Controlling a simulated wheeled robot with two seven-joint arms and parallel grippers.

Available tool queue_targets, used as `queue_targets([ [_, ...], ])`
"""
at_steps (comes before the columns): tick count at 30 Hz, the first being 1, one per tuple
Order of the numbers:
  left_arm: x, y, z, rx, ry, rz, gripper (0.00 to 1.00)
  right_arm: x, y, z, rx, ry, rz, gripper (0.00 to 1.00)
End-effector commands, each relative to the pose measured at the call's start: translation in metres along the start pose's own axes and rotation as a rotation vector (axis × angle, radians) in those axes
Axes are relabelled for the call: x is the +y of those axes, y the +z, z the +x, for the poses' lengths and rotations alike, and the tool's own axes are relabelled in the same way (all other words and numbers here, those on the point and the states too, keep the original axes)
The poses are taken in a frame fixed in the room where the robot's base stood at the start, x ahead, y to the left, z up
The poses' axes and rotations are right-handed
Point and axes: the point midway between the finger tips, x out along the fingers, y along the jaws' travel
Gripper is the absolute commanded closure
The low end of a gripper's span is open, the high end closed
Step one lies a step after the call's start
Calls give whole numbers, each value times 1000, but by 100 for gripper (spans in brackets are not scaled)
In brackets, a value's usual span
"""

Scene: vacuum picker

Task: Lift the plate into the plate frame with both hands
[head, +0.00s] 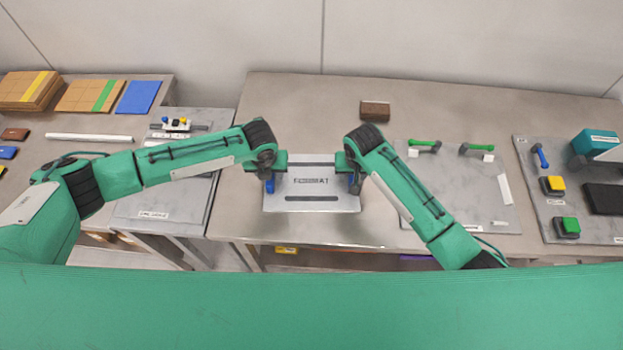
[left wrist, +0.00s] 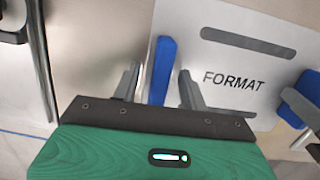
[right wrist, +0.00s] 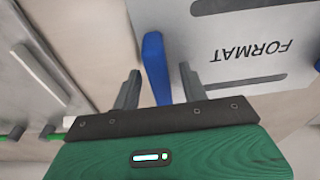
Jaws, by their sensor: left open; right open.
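The plate (head: 322,173) is a light grey sheet marked FORMAT with dark slots, lying on the middle table. It has a blue handle on each side. My left gripper (head: 269,180) is open at the left handle; in the left wrist view, that blue handle (left wrist: 162,70) stands between the spread fingers (left wrist: 160,88). My right gripper (head: 354,180) is open at the right handle; in the right wrist view, that blue handle (right wrist: 156,65) stands between its fingers (right wrist: 160,88). The grey board (head: 460,211) with green-handled clamps, right of the plate, may be the plate frame.
A brown block (head: 375,111) lies behind the plate. A panel (head: 602,231) with yellow and green buttons is at the far right. Cardboard stacks (head: 28,90) and a blue sheet (head: 138,97) lie on the left table. The table behind the plate is mostly clear.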

Motion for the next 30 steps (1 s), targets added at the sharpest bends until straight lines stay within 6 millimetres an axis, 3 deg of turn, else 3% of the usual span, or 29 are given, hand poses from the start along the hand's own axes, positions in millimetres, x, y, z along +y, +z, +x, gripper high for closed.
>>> queue_targets([
  [11,0,0,6,0,-1,1,56,0,0,6,1,0,0,56],
  [18,0,0,5,0,-1,0,100,0,0,5,1,0,0,100],
  [30,0,0,5,0,0,0,100,0,0,5,1,0,0,100],
])
